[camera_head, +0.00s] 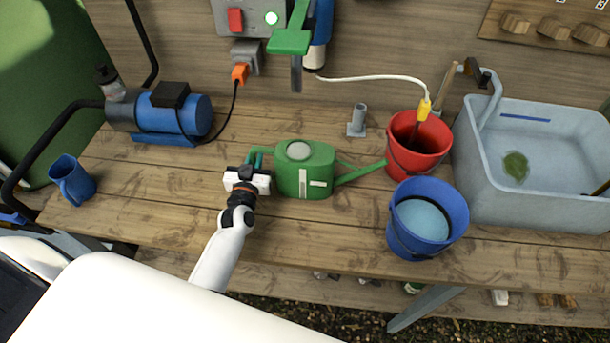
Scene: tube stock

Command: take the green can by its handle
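The green can (312,178) is a watering can that stands upright on the wooden bench, its spout pointing right toward the red bucket. Its handle (262,152) is on the left side. My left gripper (253,168) is at the handle, just left of the can's body. The fingers overlap the handle in the picture and are small and partly hidden, so I cannot tell whether they are open or shut on it. My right gripper is not in view.
A red bucket (402,163) and a blue bucket of water (449,250) stand right of the can, near the grey sink (470,190). A blue pump (190,118) and blue jug (74,184) are left. A green-handled tap (290,42) hangs above.

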